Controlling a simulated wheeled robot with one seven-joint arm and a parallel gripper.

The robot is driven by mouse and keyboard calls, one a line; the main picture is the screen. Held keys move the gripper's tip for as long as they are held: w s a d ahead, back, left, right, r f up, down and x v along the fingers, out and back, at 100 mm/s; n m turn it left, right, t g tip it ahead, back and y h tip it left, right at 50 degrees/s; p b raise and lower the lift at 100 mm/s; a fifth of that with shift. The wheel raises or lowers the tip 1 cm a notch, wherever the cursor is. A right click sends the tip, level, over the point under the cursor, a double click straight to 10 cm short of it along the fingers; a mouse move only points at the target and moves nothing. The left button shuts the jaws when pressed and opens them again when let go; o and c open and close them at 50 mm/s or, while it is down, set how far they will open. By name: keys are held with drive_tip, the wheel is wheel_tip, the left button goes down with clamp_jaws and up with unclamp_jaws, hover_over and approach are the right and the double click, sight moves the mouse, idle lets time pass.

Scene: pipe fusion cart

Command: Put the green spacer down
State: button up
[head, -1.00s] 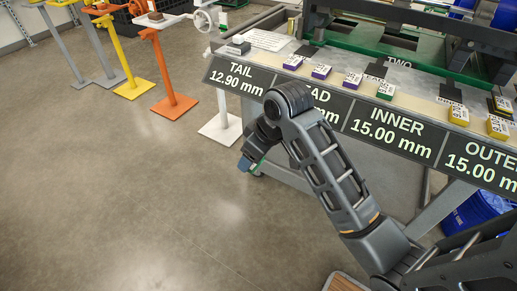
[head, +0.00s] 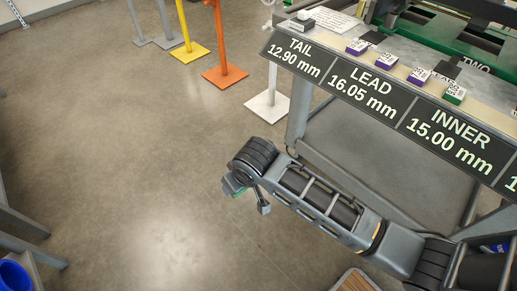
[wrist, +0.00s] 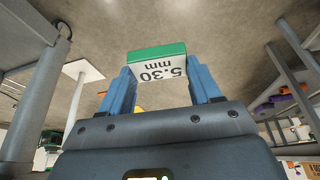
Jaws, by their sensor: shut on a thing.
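The green spacer (wrist: 157,58) is between the two blue fingers of my gripper (wrist: 157,85) in the wrist view. It has a green top edge and a white face that reads 5.30 mm, upside down. My gripper (head: 240,188) is shut on it and holds it in the air over open floor, left of the cart. In the head view only a sliver of green shows at the gripper, and the fingers are mostly hidden by my wrist.
The cart (head: 400,62) carries TAIL, LEAD and INNER labels along its front. Purple spacers (head: 387,61) and another green spacer (head: 455,94) stand on its shelf. Orange (head: 225,75) and yellow (head: 190,52) stands are behind. A blue bin (head: 15,277) is at lower left. The middle floor is clear.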

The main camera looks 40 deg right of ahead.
drive_tip(key=shift+w+r, duration=0.8)
drive_tip(key=shift+w, duration=0.1)
drive_tip(key=shift+w+r, duration=0.2)
drive_tip(key=shift+w, duration=0.05)
drive_tip(key=shift+w+d, duration=0.1)
drive_tip(key=shift+w+d+r, duration=0.1)
drive_tip(key=shift+w+r, duration=0.4)
drive_tip(key=shift+w+d+r, duration=0.1)
drive_tip(key=shift+w+r, duration=0.1)
drive_tip(key=shift+w, duration=0.05)
drive_tip(key=shift+w+d+r, duration=0.15)
drive_tip(key=shift+d, duration=0.15)
drive_tip(key=shift+w+d+r, duration=0.1)
drive_tip(key=shift+w, duration=0.05)
